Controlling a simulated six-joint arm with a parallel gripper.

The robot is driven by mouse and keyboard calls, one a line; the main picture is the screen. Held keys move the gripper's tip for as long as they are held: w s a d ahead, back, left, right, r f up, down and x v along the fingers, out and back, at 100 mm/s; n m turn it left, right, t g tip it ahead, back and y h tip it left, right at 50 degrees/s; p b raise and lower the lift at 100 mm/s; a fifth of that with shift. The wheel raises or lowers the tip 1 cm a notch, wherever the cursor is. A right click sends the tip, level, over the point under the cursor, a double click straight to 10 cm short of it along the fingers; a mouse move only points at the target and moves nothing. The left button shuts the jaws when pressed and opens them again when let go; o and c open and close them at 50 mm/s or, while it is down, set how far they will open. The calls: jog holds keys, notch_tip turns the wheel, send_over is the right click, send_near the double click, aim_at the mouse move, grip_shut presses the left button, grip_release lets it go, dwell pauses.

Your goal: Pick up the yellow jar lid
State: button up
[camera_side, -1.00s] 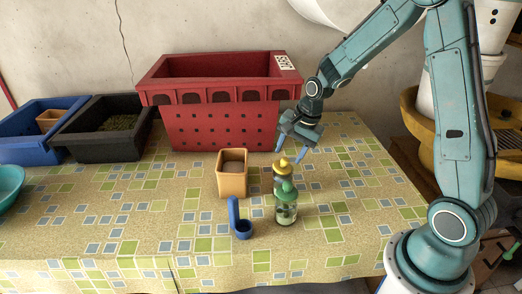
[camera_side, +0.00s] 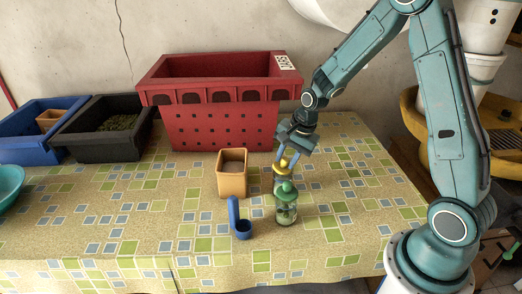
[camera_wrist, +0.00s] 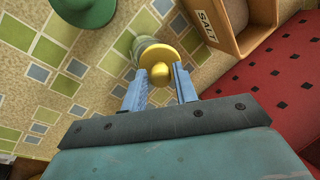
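The yellow jar lid (camera_side: 281,168) has a round knob and sits on a glass jar behind the green-lidded jar (camera_side: 287,212). In the wrist view the yellow lid (camera_wrist: 178,42) shows its knob facing me, with the jar (camera_wrist: 145,42) partly visible beneath. My gripper (camera_side: 286,160) is down at the lid, pointing downward. In the wrist view its two blue fingers (camera_wrist: 160,85) stand on either side of the knob, with gaps visible, so it looks open. I cannot tell whether either finger touches the lid.
The green lid (camera_wrist: 88,8) is close by. A tan salt box (camera_side: 232,185) stands left of the jars, with a blue scoop (camera_side: 241,226) in front. A red crate (camera_side: 220,125) stands behind. Black (camera_side: 105,145) and blue (camera_side: 30,148) crates are farther left. The right tabletop is clear.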

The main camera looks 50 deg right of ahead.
grip_shut()
jog(key=shift+r, duration=0.1)
notch_tip(320, 180, up, 20)
dwell(0.6)
dwell(0.5)
jog(key=g+h, duration=0.2)
jog(key=g, duration=0.1)
send_over(283, 159)
notch_tip(283, 159, down, 11)
jog(key=shift+w+f, duration=0.1)
jog(key=shift+f, duration=0.6)
